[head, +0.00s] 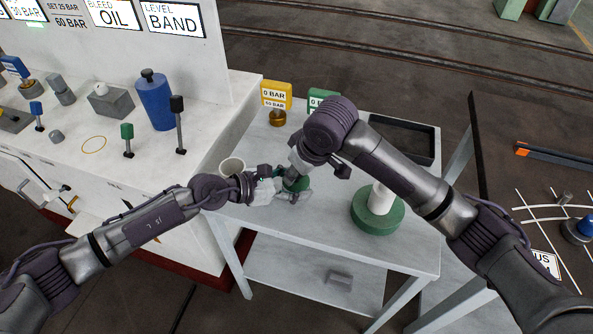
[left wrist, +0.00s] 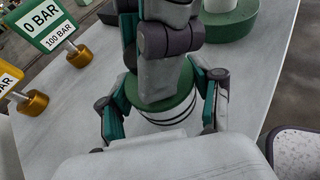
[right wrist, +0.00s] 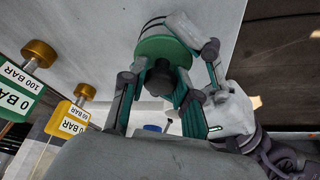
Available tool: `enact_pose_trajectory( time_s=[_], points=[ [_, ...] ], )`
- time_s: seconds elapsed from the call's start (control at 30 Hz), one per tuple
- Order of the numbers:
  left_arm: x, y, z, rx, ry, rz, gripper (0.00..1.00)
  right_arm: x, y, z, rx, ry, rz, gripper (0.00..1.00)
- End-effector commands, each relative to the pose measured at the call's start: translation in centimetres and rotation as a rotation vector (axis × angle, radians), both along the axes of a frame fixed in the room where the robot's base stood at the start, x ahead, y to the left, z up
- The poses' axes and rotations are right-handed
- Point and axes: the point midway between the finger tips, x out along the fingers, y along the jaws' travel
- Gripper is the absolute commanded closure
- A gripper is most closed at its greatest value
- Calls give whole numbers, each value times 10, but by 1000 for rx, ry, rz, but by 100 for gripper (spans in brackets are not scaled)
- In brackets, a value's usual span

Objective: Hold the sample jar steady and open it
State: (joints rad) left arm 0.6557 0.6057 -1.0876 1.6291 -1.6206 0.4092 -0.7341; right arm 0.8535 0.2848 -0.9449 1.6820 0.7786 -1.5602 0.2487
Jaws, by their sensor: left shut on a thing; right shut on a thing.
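The sample jar (left wrist: 165,122) stands upright on the light grey table, with a white body ringed by dark lines and a green lid on top. In the head view the green lid (head: 296,184) shows between my two grippers. My left gripper (left wrist: 160,112) is shut on the jar body from the side, one finger on each side. My right gripper (right wrist: 157,92) comes from above and is shut on the dark knob (right wrist: 160,76) of the lid (right wrist: 165,47). The lid sits on the body with no visible gap. Most of the body is hidden in the head view.
A white cup (head: 232,166) stands left of the jar. A green round base with a white post (head: 377,221) stands to the right. Yellow (head: 277,95) and green (head: 322,98) pressure signs and a black tray (head: 402,139) are behind. A white machine bench (head: 205,110) borders the left.

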Motion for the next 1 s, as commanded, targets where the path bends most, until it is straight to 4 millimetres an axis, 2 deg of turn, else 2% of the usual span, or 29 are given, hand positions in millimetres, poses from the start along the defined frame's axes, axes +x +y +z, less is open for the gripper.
enact_pose_trajectory(
  time_s=[0.37,1.0],
  points=[
    [0,0,0,0,0,0,98,0,0,2,1,-1,0,100],
    [0,0,0,1,0,0,98,0,0,22,1,-1,0,100]
  ],
)
